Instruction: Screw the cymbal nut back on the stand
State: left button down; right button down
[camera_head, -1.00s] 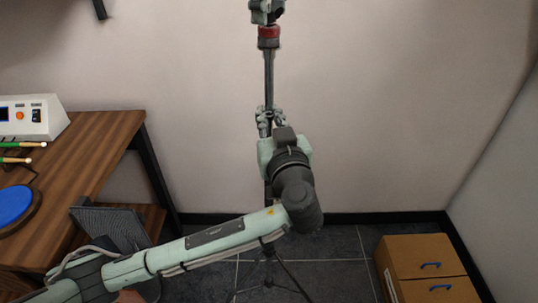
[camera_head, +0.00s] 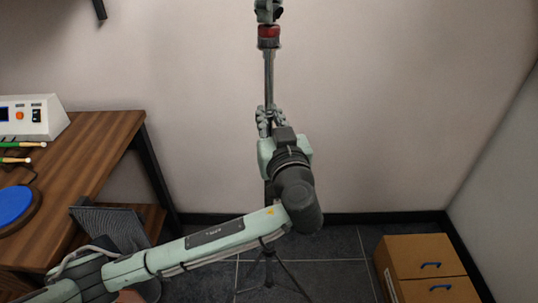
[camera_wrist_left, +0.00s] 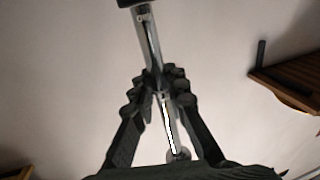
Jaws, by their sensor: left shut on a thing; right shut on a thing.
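The stand's metal pole (camera_head: 269,75) rises upright in the middle of the head view. My left gripper (camera_head: 268,112) is shut around the pole, partway up; in the left wrist view its dark fingers (camera_wrist_left: 160,88) sit on both sides of the pole (camera_wrist_left: 151,40). A red piece with a dark collar (camera_head: 268,36) is at the pole's upper end. My right gripper (camera_head: 268,12) is directly above it, shut, and partly cut off by the top edge. The nut cannot be made out clearly apart from the red piece and right fingers.
A wooden table (camera_head: 95,150) on the left holds a white device (camera_head: 35,117), drumsticks (camera_head: 20,146) and a blue pad (camera_head: 14,204). A cardboard-coloured box (camera_head: 425,262) stands on the floor at right. The stand's legs (camera_head: 285,275) spread below my left arm.

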pick_arm(q)
jog(key=shift+r, duration=0.1)
pick_arm(e)
jog(key=c, duration=1.3)
grip_release()
jog(key=shift+c, duration=0.2)
jog(key=shift+r, duration=0.1)
notch_tip(320, 180, up, 7)
jog(key=shift+r, duration=0.15)
pick_arm(q)
jog(key=c, duration=1.4)
grip_release()
jog(key=shift+c, duration=0.2)
